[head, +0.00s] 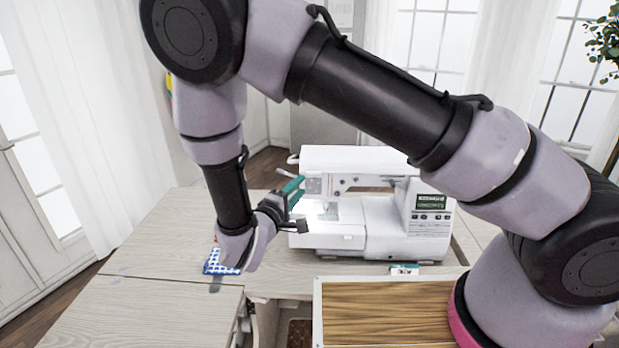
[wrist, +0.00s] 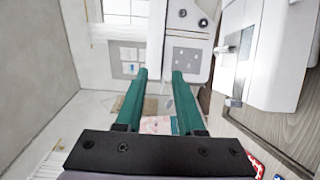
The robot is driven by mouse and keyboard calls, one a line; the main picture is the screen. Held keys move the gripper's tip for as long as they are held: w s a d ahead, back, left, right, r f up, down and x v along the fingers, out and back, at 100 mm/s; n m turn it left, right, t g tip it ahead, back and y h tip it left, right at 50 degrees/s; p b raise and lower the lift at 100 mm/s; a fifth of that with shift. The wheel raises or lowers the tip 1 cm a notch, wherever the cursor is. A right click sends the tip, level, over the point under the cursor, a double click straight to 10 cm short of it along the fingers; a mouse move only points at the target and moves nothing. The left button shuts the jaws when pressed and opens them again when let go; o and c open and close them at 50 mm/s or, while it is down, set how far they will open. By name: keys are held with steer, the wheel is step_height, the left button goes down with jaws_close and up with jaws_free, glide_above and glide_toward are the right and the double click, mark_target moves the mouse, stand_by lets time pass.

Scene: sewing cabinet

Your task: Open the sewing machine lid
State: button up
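The white sewing machine (head: 385,225) stands upright on the wooden cabinet top, its long arm reaching left. Its white top (head: 350,158) looks closed, and I cannot make out a separate lid edge. The machine also shows at the right of the wrist view (wrist: 278,60), with metal parts on its near side. My gripper (head: 294,190) has green fingers and appears at the machine's left end in the head view. In the wrist view my gripper (wrist: 160,75) has its fingers apart with nothing between them. Whether a finger touches the machine is unclear.
The cabinet top (head: 150,235) has clear room at the left. A blue patterned cloth item (head: 220,264) lies under my wrist. A small packet (head: 404,269) lies before the machine. A brown wood-grain panel (head: 385,310) is in front, beside an open compartment (head: 299,333).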

mark_target(312, 174)
steer(key=x, duration=0.6)
steer(key=shift+w+d, duration=0.15)
steer(key=shift+w, duration=0.2)
jaws_close()
stand_by(1.1)
